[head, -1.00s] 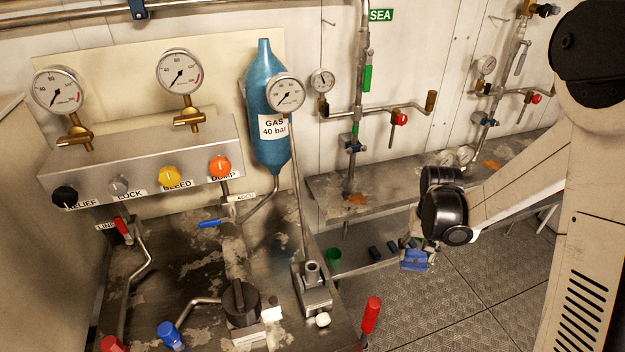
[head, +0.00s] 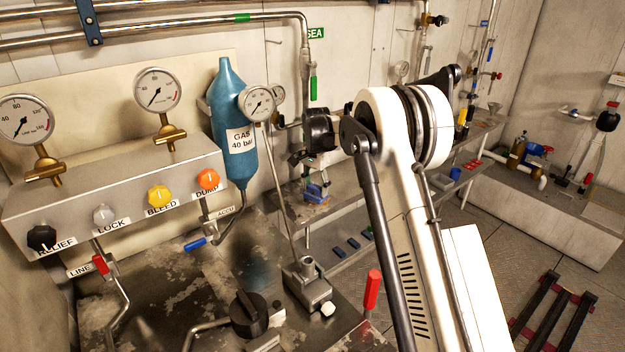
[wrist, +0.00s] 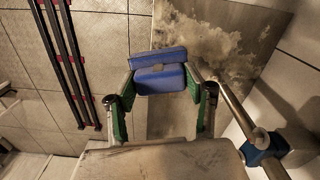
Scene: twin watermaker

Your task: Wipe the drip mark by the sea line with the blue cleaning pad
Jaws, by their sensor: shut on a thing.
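The blue cleaning pad (head: 318,191) is between the fingers of my gripper, low over the bench beneath the SEA sign. In the wrist view the pad (wrist: 160,79) is held by two green-lined fingers of my gripper (wrist: 160,86). I cannot tell whether the pad touches the bench top. The sea line (head: 305,55) comes down the wall beside the green SEA sign (head: 315,33); my wrist hides its lower part. No drip mark can be made out clearly now; the pad and gripper cover part of the bench there.
The worn metal bench (wrist: 225,35) shows pale patches in the wrist view. A pipe with a blue fitting (wrist: 265,150) stands close at the right there. The gas bottle (head: 233,125) and gauge panel stand left of my arm. Several dark blue blocks (head: 340,252) lie on a lower shelf.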

